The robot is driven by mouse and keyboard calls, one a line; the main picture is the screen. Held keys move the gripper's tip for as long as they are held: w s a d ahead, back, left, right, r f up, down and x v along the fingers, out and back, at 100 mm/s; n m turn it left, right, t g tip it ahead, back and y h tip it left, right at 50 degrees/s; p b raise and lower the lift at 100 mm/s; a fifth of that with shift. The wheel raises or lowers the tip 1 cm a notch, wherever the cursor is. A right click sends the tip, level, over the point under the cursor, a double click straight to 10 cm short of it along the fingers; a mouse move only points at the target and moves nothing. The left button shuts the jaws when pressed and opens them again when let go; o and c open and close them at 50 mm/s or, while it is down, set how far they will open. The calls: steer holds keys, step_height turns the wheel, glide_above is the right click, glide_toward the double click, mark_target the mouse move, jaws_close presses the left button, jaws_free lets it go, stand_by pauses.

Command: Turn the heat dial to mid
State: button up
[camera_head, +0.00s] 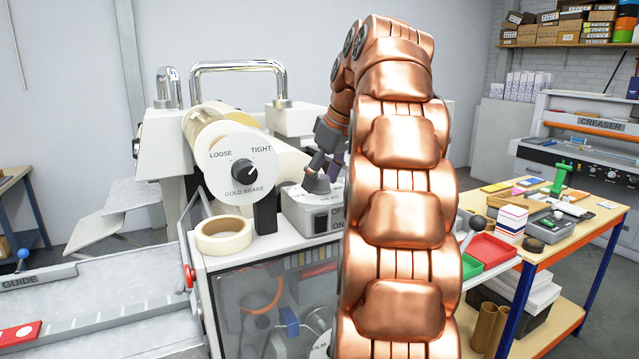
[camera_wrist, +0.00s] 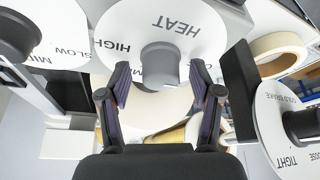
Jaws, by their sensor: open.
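The heat dial is a white disc (camera_wrist: 205,25) marked HEAT and HIGH, with a grey knob (camera_wrist: 160,66) in its middle. In the wrist view my gripper (camera_wrist: 161,78) is open, with one finger on each side of the knob and a gap at both sides. The MID lettering on this disc is mostly covered, and I cannot tell where the knob points. In the head view my gripper (camera_head: 326,160) is over the heat knob (camera_head: 316,183) on the grey switch box, and my arm hides much of the area.
The gold brake dial (camera_head: 243,170), marked LOOSE and TIGHT, stands close at the left. A tape roll (camera_head: 223,235) lies in front of it. Another dial (camera_wrist: 55,35), marked SLOW, is beside the heat dial in the wrist view. A cluttered bench (camera_head: 570,228) stands at the right.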

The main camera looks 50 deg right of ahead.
steer(key=shift+w+a, duration=0.1)
steer(key=c, duration=1.1)
steer(key=shift+c, duration=0.2)
steer(key=m+h+b, duration=0.1)
steer(key=m, duration=0.3)
steer(key=shift+f+m+h, duration=0.1)
steer(key=shift+m+h, duration=0.2)
steer(key=shift+h, duration=0.1)
steer(key=m, duration=0.2)
steer(key=m+g+h, duration=0.1)
steer(key=m, duration=0.1)
steer(key=shift+m+h, duration=0.3)
steer(key=m, duration=0.2)
steer(key=m+g+h, duration=0.1)
steer(key=m, duration=0.1)
steer(key=shift+g+b, duration=0.3)
steer(key=shift+m+g+p, duration=0.6)
steer(key=shift+m+g, duration=0.1)
steer(key=shift+m, duration=1.3)
